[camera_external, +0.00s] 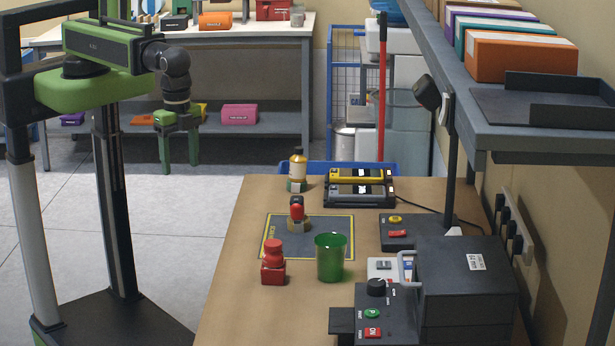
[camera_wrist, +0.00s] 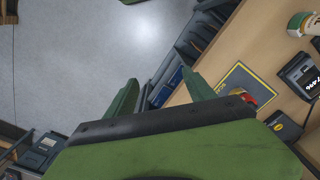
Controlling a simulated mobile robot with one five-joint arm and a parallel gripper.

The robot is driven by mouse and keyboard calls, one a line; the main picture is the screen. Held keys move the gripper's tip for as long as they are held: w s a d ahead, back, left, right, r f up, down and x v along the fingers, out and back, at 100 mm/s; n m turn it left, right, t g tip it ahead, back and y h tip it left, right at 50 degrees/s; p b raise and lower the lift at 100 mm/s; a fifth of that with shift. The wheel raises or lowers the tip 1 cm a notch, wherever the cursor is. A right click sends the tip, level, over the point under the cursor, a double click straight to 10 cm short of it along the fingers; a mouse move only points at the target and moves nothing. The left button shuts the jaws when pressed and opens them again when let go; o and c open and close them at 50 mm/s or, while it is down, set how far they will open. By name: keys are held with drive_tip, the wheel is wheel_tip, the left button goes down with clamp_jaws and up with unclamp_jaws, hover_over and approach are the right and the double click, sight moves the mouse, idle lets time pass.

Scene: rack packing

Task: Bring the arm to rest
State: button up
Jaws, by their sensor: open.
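My gripper (camera_external: 180,150) hangs from my green arm at the left, pointing down over the open floor, clear of the table's left edge. Its two green fingers are apart with nothing between them. In the wrist view the gripper (camera_wrist: 163,98) also shows open and empty, with floor and the table's edge beyond the fingers.
A loaded shelf (camera_external: 540,140) overhangs the right. The floor (camera_external: 215,200) around my gripper is free.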

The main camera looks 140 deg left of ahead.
drive_tip(key=shift+a+f, duration=0.1)
wheel_tip(320, 180, down, 8)
drive_tip(key=b, duration=0.8)
